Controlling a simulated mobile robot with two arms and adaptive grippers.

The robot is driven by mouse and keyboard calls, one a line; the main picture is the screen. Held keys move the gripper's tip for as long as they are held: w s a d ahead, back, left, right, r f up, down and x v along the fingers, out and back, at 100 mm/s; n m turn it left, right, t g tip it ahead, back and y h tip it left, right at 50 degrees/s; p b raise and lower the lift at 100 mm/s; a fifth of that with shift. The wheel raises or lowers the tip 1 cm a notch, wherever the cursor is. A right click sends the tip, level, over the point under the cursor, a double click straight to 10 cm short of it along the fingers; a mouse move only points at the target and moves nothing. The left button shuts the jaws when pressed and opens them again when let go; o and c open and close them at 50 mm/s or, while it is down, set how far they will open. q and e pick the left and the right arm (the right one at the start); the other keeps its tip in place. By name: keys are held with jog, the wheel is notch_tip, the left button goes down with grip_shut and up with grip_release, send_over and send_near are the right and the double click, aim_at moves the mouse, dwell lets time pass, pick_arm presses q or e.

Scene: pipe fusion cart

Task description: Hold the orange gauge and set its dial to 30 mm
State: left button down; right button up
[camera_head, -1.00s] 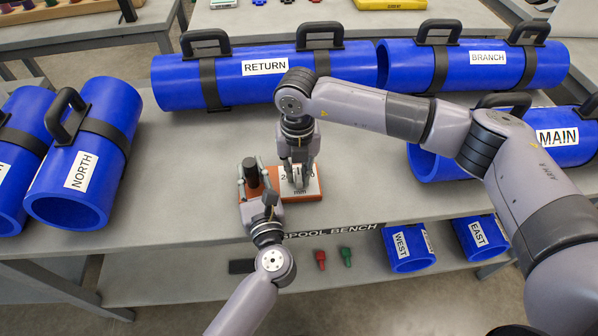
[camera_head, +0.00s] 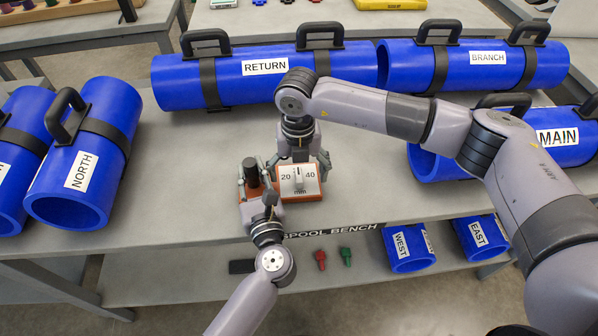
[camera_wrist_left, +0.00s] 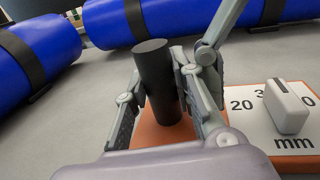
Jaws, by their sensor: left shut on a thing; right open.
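The orange gauge (camera_head: 312,198) sits on the bench, with a black post (camera_head: 251,172) at its left and a white dial face (camera_head: 289,187) marked 20, 40 and mm. In the left wrist view, the pale dial knob (camera_wrist_left: 288,107) stands between 20 and a mostly hidden right-hand number; a 3 shows behind it. The knob points roughly up the face; its exact reading cannot be told. My left gripper (camera_head: 256,184) is shut on the black post (camera_wrist_left: 160,80). My right gripper (camera_head: 301,158) is open just behind and above the dial, apart from the knob.
Blue pipes labelled RETURN (camera_head: 235,82), BRANCH (camera_head: 465,72), MAIN (camera_head: 440,163) and NORTH (camera_head: 100,150) surround the work area. Blue WEST (camera_head: 409,262) and EAST (camera_head: 480,252) pieces lie on the lower shelf. Bare bench (camera_head: 190,190) lies left of the gauge.

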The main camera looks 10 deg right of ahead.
pick_arm(q)
jog(key=shift+s+f, duration=0.1)
jog(key=shift+f, duration=0.25)
pick_arm(e)
jog(key=o, duration=0.3)
jog(key=shift+o, duration=0.2)
jog(key=shift+r, duration=0.1)
jog(key=shift+r, duration=2.9)
pick_arm(q)
jog(key=c, duration=1.8)
grip_release()
jog(key=o, duration=0.3)
pick_arm(e)
jog(key=shift+w, duration=0.1)
pick_arm(q)
jog(key=shift+o, duration=1.1)
jog(key=shift+r, duration=0.2)
